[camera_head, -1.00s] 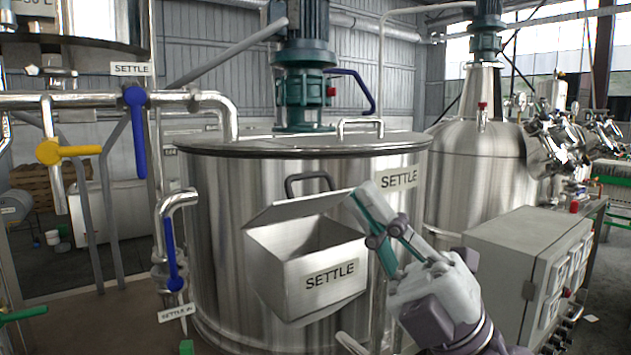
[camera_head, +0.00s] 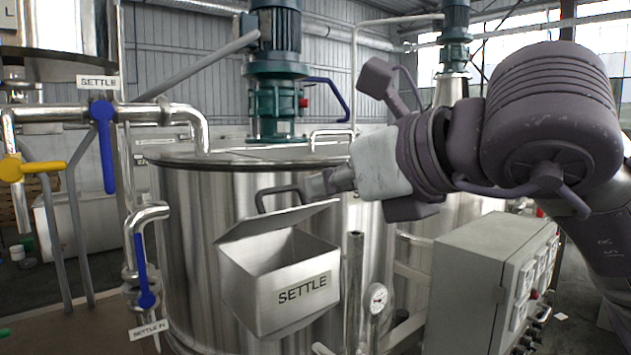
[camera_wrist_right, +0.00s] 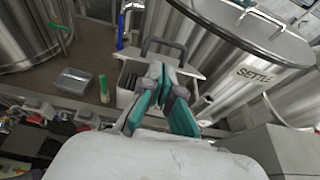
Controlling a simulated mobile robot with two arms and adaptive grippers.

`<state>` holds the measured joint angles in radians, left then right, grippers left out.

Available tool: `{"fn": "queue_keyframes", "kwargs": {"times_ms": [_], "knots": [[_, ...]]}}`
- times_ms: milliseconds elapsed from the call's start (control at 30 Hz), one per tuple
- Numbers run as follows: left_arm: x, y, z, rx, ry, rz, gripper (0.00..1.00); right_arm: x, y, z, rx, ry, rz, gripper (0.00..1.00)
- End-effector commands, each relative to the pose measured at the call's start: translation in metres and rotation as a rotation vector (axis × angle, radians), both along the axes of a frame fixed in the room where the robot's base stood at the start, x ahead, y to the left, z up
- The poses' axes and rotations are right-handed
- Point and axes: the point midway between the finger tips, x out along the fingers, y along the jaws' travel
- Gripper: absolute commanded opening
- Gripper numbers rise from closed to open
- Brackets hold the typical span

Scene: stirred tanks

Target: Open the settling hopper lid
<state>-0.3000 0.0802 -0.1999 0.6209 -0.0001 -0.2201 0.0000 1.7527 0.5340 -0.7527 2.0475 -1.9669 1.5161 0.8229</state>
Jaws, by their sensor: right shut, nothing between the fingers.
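The settling hopper (camera_head: 290,302) is a pale box labelled SETTLE on the front of the big steel tank. Its lid (camera_head: 285,220) stands tilted up, and the box's mouth is open below it. The lid's dark handle (camera_head: 262,200) rises above the lid. My right gripper (camera_head: 315,187) points left, just behind the lid beside the handle; its fingers are shut and empty. In the right wrist view my gripper (camera_wrist_right: 160,85) overlaps the lid (camera_wrist_right: 170,65), with the handle (camera_wrist_right: 163,43) beyond the fingertips. I cannot tell whether it touches the lid. My left gripper is out of view.
The steel tank (camera_head: 195,220) stands right behind the hopper. Pipes with a blue valve handle (camera_head: 104,145) stand at the left.

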Motion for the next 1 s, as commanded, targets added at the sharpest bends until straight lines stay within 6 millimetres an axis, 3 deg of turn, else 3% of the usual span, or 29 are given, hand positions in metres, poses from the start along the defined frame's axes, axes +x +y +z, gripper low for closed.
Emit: {"fn": "queue_keyframes", "kwargs": {"times_ms": [400, 1000], "knots": [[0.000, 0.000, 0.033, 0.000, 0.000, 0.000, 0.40, 0.052, 0.040, -0.021, 0.000, 0.002, 0.006, 0.00], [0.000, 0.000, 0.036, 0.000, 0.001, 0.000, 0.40, 0.060, 0.046, -0.025, -0.004, 0.006, 0.006, 0.00]]}}
